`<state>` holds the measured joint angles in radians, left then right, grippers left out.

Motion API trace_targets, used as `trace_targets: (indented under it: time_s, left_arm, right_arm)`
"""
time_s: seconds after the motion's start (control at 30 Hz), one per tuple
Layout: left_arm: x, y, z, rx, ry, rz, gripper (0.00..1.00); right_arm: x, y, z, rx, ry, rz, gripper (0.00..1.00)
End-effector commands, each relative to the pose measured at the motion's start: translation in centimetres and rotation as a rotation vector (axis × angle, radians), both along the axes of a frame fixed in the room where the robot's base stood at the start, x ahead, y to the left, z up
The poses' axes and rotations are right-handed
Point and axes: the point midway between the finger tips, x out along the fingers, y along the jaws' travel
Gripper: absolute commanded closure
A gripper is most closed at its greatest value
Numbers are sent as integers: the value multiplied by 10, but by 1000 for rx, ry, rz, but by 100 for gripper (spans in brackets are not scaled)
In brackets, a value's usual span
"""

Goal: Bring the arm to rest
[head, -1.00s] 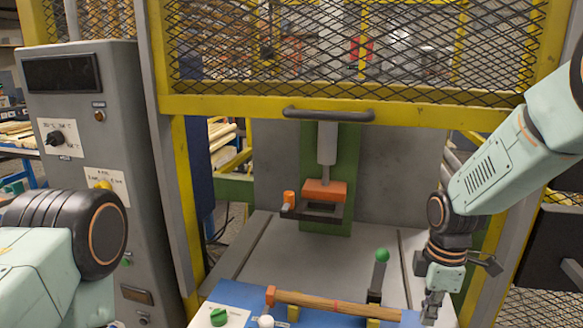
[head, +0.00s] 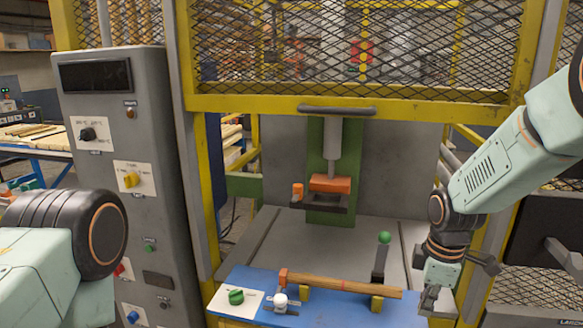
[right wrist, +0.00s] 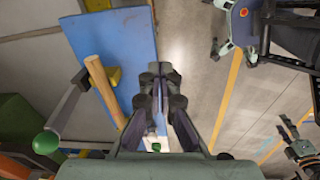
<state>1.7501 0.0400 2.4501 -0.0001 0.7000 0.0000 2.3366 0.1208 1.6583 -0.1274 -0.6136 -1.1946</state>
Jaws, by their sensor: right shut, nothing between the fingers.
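My right gripper (head: 430,300) hangs at the right end of the blue bench plate (head: 335,311) in the head view, its fingers pointing down. It is shut and empty. In the right wrist view its fingers (right wrist: 158,120) are in front of the blue plate's edge and the floor. A turned wooden piece (head: 340,285) lies across yellow supports on the plate, to the left of the gripper and apart from it. It also shows in the right wrist view (right wrist: 100,85). Of my left arm only a rounded joint shows at the left; its gripper is out of frame.
A lever with a green knob (head: 384,238) stands behind the wooden piece. A press with an orange block (head: 330,184) stands farther back under a raised yellow mesh guard (head: 340,105). A grey control cabinet (head: 150,220) is at the left. Floor shows right of the plate.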

Motion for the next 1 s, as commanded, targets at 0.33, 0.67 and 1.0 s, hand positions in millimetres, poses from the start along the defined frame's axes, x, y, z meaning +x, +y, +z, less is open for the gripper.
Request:
trace_targets:
  time_s: [0.33, 0.67, 1.0]
  left_arm:
    - [0, 0, -4, 0, 0, 0, 39]
    - [0, 0, -62, 0, 0, 0, 39]
    - [1, 0, -132, 0, 0, 0, 39]
  right_arm:
    - [17, 10, -25, 90, -202, -385, 100]
    - [-72, 29, -179, 237, -256, -934, 100]
    - [-229, 35, -314, 200, -132, -1244, 100]
